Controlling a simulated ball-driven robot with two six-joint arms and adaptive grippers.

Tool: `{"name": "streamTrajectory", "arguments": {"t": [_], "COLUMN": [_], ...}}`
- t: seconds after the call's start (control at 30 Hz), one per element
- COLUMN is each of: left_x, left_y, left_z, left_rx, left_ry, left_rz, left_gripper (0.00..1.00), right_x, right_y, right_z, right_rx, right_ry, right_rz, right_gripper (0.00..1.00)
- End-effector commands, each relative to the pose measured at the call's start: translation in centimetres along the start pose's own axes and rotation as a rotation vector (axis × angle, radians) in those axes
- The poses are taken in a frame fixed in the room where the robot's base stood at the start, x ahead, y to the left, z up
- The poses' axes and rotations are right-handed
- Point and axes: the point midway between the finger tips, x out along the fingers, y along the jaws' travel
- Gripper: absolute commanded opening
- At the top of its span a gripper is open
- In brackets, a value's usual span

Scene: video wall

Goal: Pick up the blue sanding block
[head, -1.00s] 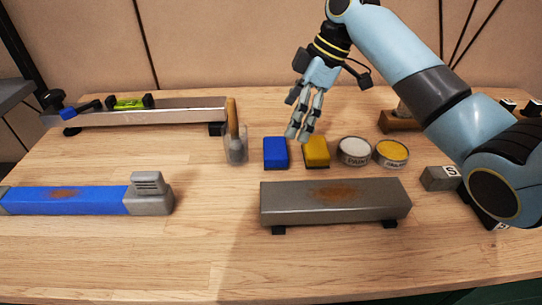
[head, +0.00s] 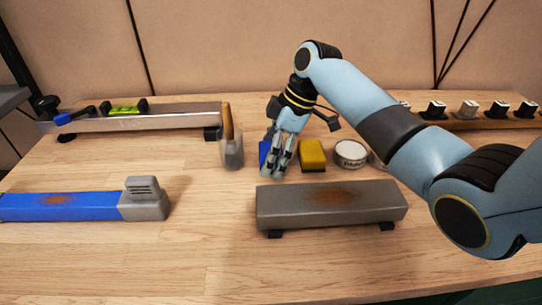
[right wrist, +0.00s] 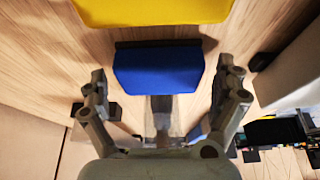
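The blue sanding block (head: 264,150) lies on the wooden table, mostly hidden behind my right gripper in the head view. In the right wrist view the blue block (right wrist: 158,68) shows ahead of the open fingers, roughly centred between them. My right gripper (head: 275,174) points down over the block; in the right wrist view the gripper (right wrist: 165,92) has its fingers spread with nothing held between them. Whether the fingertips touch the block cannot be told. My left gripper is not in view.
A yellow block (head: 312,153) sits just right of the blue one, with a white tin (head: 350,153) beyond. A clear cup with a brush (head: 231,150) stands close on the left. A grey rusty bar (head: 331,205) lies in front.

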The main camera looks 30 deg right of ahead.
Motion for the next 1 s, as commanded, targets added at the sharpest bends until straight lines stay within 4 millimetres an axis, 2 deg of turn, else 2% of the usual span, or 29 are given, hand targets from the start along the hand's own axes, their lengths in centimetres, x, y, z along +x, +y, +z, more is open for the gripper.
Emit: {"name": "streamTrajectory", "arguments": {"t": [0.03,0.3,0.4,0.77,0.87,1.0], "left_x": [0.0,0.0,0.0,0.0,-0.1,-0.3], "left_y": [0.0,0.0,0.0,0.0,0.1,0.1], "left_z": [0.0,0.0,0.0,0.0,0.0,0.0], "left_rx": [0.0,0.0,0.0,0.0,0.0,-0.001], "left_ry": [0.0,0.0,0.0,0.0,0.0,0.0], "left_rz": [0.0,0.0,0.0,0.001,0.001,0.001], "left_gripper": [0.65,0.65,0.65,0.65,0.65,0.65], "right_x": [0.0,0.0,0.0,-0.2,-0.7,-2.3], "right_y": [0.0,0.0,0.0,0.0,0.1,0.1], "right_z": [0.0,0.0,0.0,0.0,-0.3,-1.0], "right_rx": [0.0,0.0,0.0,0.0,-0.001,-0.002], "right_ry": [0.0,0.0,0.0,0.0,0.001,0.001], "right_rz": [0.0,0.0,0.0,0.001,0.002,0.004], "right_gripper": [0.9,0.54,0.45,0.44,0.44,0.44]}}
